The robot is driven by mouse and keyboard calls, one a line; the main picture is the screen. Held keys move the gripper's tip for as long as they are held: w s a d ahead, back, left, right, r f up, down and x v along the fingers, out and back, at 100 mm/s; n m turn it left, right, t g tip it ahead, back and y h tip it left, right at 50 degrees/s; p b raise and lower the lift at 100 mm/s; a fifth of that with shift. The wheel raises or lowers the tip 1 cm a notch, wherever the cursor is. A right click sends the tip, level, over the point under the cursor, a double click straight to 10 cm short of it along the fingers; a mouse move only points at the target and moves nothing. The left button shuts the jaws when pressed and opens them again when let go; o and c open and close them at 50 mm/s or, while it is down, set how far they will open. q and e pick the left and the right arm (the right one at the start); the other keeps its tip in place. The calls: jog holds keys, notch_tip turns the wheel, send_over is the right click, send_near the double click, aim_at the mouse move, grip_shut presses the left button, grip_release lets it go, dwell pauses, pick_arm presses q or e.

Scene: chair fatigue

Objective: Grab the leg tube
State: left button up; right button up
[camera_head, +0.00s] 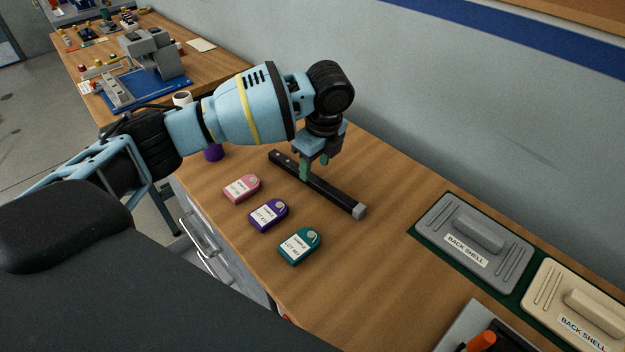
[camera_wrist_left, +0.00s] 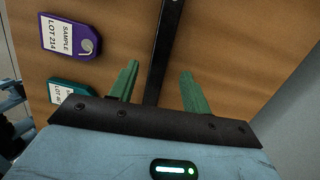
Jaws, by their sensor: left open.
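The leg tube (camera_head: 335,195) is a long black square bar with a light grey end, lying on the wooden bench. My left gripper (camera_head: 315,166) comes down over its middle, pointing at the bench. In the left wrist view the green fingers of my left gripper (camera_wrist_left: 160,85) are apart, with the black leg tube (camera_wrist_left: 166,45) running between them. The fingers look clear of its sides, though part of the tube is hidden behind my gripper. My right gripper is not in view.
Pink (camera_head: 242,188), purple (camera_head: 268,214) and teal (camera_head: 299,245) sample tags lie left of the tube. A grey back shell (camera_head: 475,258) and a cream back shell (camera_head: 585,310) sit on a green mat at right. The wall runs behind the bench.

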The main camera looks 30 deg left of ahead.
aim_at(313, 177)
pick_arm(q)
jog(key=f, duration=0.3)
jog(key=shift+a+f, duration=0.15)
jog(key=shift+a, duration=0.1)
grip_shut()
